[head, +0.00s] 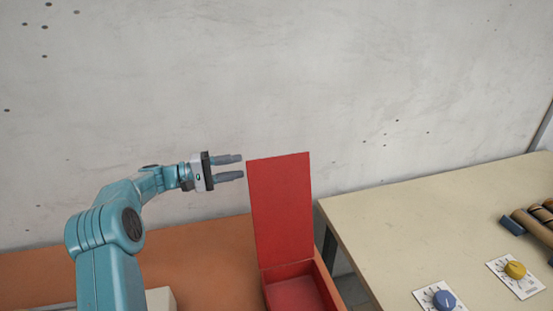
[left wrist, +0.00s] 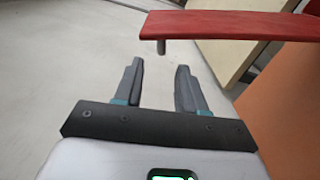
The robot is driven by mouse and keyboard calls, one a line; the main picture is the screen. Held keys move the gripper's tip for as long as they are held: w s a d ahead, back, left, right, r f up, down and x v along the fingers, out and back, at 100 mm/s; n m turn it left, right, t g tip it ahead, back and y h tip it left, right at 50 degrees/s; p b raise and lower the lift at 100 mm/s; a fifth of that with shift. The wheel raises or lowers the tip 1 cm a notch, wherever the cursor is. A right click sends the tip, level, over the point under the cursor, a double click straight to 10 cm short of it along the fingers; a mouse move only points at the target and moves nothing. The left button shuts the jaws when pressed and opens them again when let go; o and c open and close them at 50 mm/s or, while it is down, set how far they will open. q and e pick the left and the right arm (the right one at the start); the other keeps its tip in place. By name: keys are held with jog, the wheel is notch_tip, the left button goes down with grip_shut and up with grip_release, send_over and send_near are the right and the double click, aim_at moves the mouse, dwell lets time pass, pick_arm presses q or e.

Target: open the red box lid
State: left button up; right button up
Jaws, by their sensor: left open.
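The red box (head: 300,289) stands on the orange surface at the bottom middle of the head view, its inside showing. Its red lid (head: 281,210) is raised and stands nearly upright at the back of the box. My left gripper (head: 243,167) is open and empty, just left of the lid's upper left edge with a small gap. In the left wrist view, the lid (left wrist: 230,25) shows as a red strip edge-on with a small peg under it, beyond the open fingers (left wrist: 162,82). My right gripper is not in view.
An orange table (head: 205,262) bears the box and a pale block (head: 161,299). A grey wall stands behind.

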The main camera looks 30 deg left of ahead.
aim_at(276, 161)
pick_arm(q)
jog(key=p+x, duration=0.3)
jog(key=x, duration=0.8)
jog(key=shift+d, duration=0.1)
jog(key=shift+w+d, duration=0.15)
jog(key=shift+w, duration=0.1)
jog(key=shift+w+d+f, duration=0.15)
jog(key=shift+w+f, duration=0.05)
jog(key=shift+w, duration=0.25)
jog(key=shift+s+d+r, duration=0.1)
jog(key=shift+s, duration=0.05)
grip_shut()
